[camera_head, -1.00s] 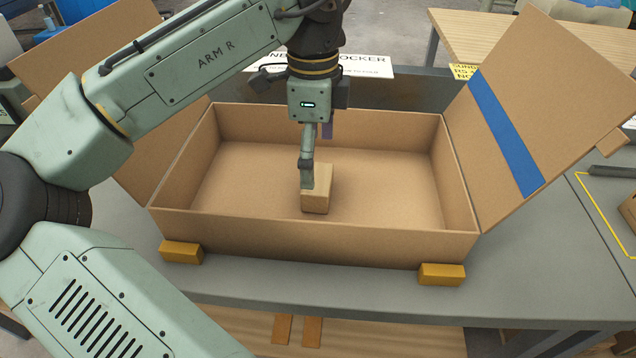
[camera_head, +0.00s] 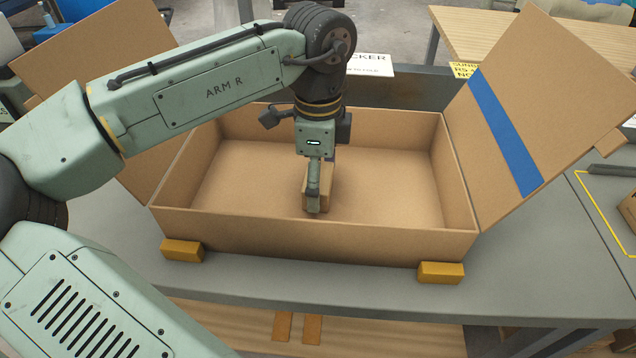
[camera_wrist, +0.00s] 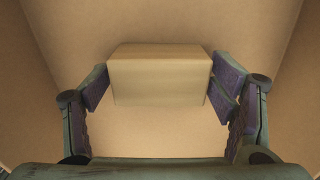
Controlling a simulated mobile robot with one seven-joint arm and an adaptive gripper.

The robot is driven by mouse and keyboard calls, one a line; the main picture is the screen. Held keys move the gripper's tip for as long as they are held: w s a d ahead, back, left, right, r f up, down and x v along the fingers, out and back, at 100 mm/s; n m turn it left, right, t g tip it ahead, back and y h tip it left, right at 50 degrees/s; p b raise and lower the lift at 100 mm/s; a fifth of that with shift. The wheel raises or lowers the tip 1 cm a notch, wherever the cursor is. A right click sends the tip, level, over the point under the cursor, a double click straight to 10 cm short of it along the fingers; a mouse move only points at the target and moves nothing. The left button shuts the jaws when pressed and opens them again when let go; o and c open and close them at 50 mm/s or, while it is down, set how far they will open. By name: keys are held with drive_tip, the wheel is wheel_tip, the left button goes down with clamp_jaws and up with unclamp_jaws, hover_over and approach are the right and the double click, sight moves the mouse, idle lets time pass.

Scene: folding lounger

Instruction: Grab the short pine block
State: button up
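The short pine block (camera_head: 327,187) is a pale wooden block on the floor of the large open cardboard box (camera_head: 390,240). My gripper (camera_head: 316,195) points straight down into the box, around the block. In the wrist view the block (camera_wrist: 160,75) lies between the purple finger pads of my gripper (camera_wrist: 159,85). The pads meet its left and right sides with no clear gap, so my gripper appears shut on it. In the head view the near finger covers much of the block, and the far finger is hidden. No lift off the box floor shows.
The box walls stand around my gripper, with bare floor on both sides. A flap with blue tape (camera_head: 508,135) rises at the right, and another flap leans out at the left. Yellow-orange blocks (camera_head: 441,273) sit at the box's front corners on the grey table (camera_head: 540,290).

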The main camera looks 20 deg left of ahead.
drive_tip(key=c, duration=0.9)
